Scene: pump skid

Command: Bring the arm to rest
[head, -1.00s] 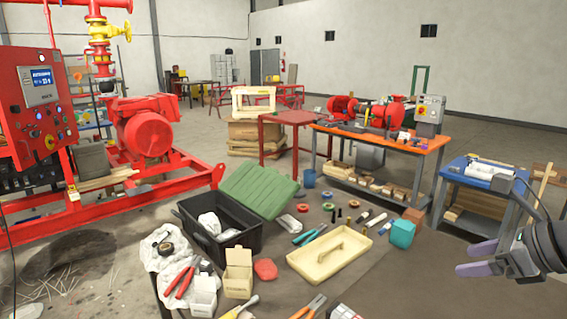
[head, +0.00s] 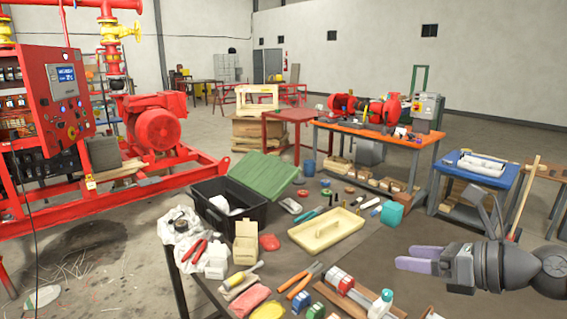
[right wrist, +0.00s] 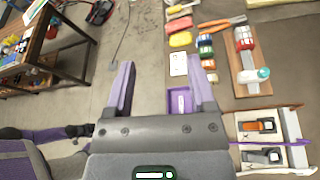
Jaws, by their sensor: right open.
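My right gripper (head: 408,257) is at the right of the head view, level with the right part of the cluttered table (head: 258,227). Its purple fingers point left. In the right wrist view, the two fingers of the right gripper (right wrist: 159,70) stand apart with bare floor between them, and nothing is held. My left gripper shows in neither view.
A blue cart (head: 475,175) and an orange bench (head: 385,141) stand behind. Floor is open beside the table in the wrist view.

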